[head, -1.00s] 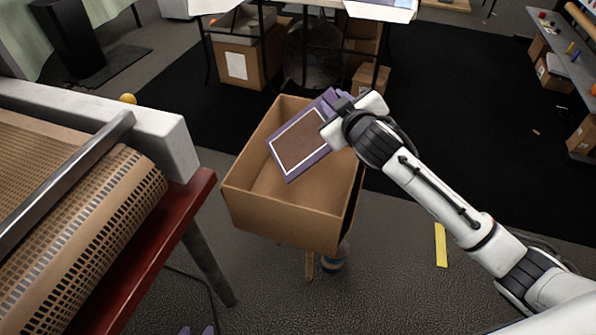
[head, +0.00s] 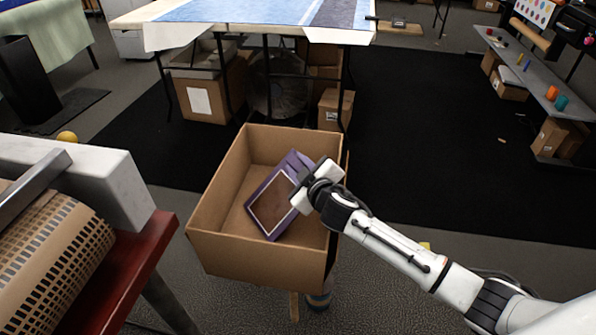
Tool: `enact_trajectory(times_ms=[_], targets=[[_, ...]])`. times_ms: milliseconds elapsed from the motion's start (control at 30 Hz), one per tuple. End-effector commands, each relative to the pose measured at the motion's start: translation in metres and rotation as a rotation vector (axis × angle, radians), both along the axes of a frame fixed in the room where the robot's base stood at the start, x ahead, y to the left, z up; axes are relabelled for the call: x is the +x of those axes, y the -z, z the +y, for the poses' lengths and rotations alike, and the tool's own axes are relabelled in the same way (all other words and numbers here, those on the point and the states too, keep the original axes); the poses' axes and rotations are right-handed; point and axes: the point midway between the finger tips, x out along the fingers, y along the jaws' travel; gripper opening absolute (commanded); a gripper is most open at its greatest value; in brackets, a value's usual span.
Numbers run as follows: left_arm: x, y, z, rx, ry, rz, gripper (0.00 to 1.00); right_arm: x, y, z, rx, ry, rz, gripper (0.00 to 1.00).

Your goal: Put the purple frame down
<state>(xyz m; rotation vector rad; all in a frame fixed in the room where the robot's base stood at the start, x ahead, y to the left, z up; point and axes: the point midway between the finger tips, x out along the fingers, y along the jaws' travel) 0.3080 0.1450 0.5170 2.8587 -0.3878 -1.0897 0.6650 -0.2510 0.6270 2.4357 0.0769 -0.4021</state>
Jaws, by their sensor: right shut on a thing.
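The purple frame (head: 270,205), with a brown panel edged by a thin white line, is tilted inside the open cardboard box (head: 232,254). My right gripper (head: 304,186) is shut on the frame's upper right edge, near the right wall of the box. The gripper body hides part of that edge. I cannot tell whether the frame's lower corner touches the box floor. My left gripper is not in view.
A machine with a perforated brown roll (head: 50,255) and a red edge stands at the left. A table with a blue striped sheet (head: 250,10) is behind the box. A grey shelf (head: 530,75) stands at the far right. Dark open floor lies between.

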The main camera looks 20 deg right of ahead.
Motion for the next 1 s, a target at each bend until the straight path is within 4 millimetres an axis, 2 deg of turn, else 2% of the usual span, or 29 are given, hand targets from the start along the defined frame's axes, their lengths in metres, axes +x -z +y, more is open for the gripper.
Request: enact_trajectory(times_ms=[33, 233, 400, 433, 500, 533, 867, 1000], targets=[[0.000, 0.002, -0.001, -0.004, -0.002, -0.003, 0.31, 0.000, 0.006, 0.000, 0.000, -0.001, -0.001, 0.00], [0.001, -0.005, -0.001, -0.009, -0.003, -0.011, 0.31, 0.000, 0.004, 0.000, 0.001, -0.001, -0.002, 0.00], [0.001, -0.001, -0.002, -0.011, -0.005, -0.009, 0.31, 0.000, 0.009, 0.000, 0.001, -0.001, -0.002, 0.00], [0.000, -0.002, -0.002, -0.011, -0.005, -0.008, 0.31, 0.000, 0.008, 0.000, 0.000, -0.001, -0.001, 0.30], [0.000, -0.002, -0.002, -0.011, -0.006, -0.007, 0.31, 0.000, 0.008, 0.000, 0.000, -0.001, -0.001, 0.42], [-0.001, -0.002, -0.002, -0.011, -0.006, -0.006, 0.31, 0.000, 0.008, 0.000, 0.000, -0.001, -0.001, 0.43], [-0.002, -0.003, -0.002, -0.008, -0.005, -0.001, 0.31, 0.000, 0.003, 0.000, 0.000, 0.000, -0.001, 0.43], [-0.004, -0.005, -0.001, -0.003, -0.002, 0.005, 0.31, -0.015, -0.001, 0.001, 0.001, -0.001, 0.001, 0.43]])
